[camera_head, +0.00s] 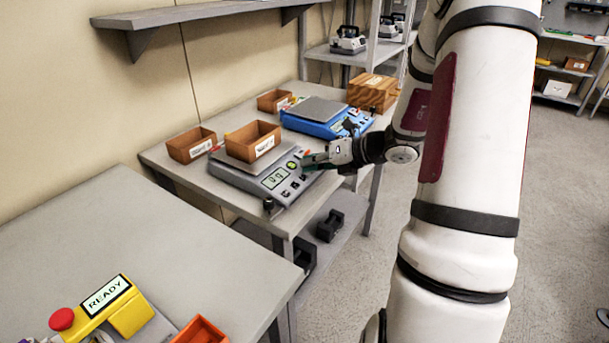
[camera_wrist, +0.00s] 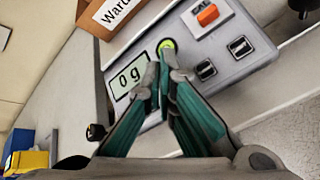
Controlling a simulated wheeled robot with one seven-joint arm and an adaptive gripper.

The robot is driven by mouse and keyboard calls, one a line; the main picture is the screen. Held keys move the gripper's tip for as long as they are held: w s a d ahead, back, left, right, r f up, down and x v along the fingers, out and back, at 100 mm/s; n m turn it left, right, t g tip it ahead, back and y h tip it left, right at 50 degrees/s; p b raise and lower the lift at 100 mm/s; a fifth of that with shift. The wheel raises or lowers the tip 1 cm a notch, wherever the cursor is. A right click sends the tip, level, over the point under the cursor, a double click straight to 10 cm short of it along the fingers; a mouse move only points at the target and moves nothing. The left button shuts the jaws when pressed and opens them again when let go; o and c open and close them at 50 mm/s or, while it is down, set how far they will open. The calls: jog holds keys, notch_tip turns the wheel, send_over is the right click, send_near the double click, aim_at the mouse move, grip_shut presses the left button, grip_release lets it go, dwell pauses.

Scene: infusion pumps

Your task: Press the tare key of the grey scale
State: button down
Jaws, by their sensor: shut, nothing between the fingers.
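The grey scale (camera_head: 232,177) stands on the far table with a brown bin (camera_head: 252,142) on its pan. In the wrist view, its display (camera_wrist: 130,78) reads 0 g. A round green key (camera_wrist: 167,44) sits beside the display, with two dark keys (camera_wrist: 206,70) (camera_wrist: 240,47) to its right and an orange key (camera_wrist: 208,14) on a white CAL plate. Which key is tare is not legible. My gripper (camera_wrist: 165,58) is shut and empty, its tips right at the green key and partly covering it. I cannot tell whether they touch it. My gripper (camera_head: 308,161) also shows over the panel in the head view.
A blue scale (camera_head: 325,128) stands behind the grey one, near a wooden box (camera_head: 372,92). Another brown bin (camera_head: 191,145) stands to the left. The near table (camera_head: 110,225) holds a yellow device (camera_head: 112,308) reading READY. A wall shelf (camera_head: 190,14) hangs above.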

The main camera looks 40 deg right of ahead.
jog(key=shift+s+d+r+p, duration=0.1)
jog(key=shift+s+r+p, duration=0.1)
jog(key=shift+r+p, duration=0.6)
jog(key=shift+s+d+r+p, duration=0.1)
jog(key=shift+s+r+p, duration=0.15)
jog(key=shift+r+p, duration=0.5)
jog(key=shift+s+r+p, duration=0.2)
jog(key=shift+r+p, duration=0.45)
jog(key=shift+r, duration=0.2)
